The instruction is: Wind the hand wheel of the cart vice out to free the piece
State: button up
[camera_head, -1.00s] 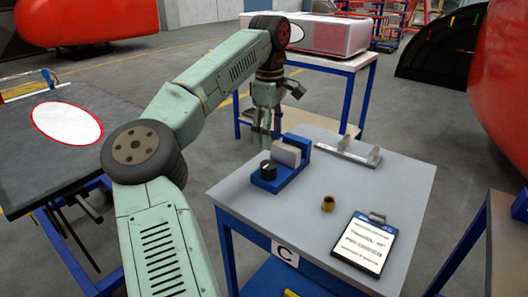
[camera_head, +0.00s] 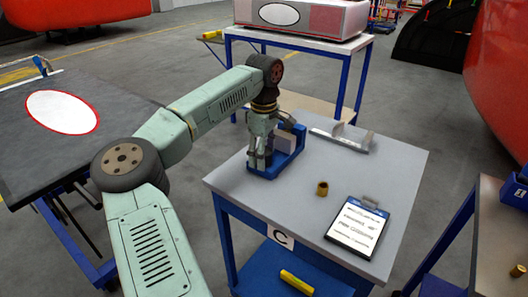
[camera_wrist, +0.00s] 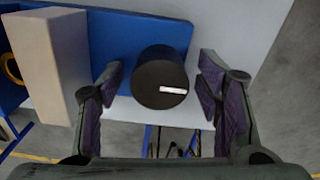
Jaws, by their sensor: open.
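The blue cart vice (camera_head: 287,160) sits at the left back of the cart top. A pale block, the piece (camera_head: 284,143), stands in it, partly hidden by my arm; it is also at the left of the wrist view (camera_wrist: 48,62). The dark round hand wheel (camera_wrist: 160,78), with a white mark on its face, lies between my gripper's fingers in the wrist view. My gripper (camera_wrist: 160,98) is open, one finger on each side of the wheel, with gaps visible on both sides. In the head view my gripper (camera_head: 258,160) hides the wheel.
On the cart top (camera_head: 240,188) are a brass-coloured ring (camera_head: 322,188), a clipboard (camera_head: 358,225) and a grey bracket (camera_head: 342,138). A dark table with a white oval (camera_head: 62,112) stands at the left. The cart's front left top is clear.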

jog(key=c, duration=1.2)
jog(key=shift+o, duration=0.2)
jog(key=shift+n, duration=0.3)
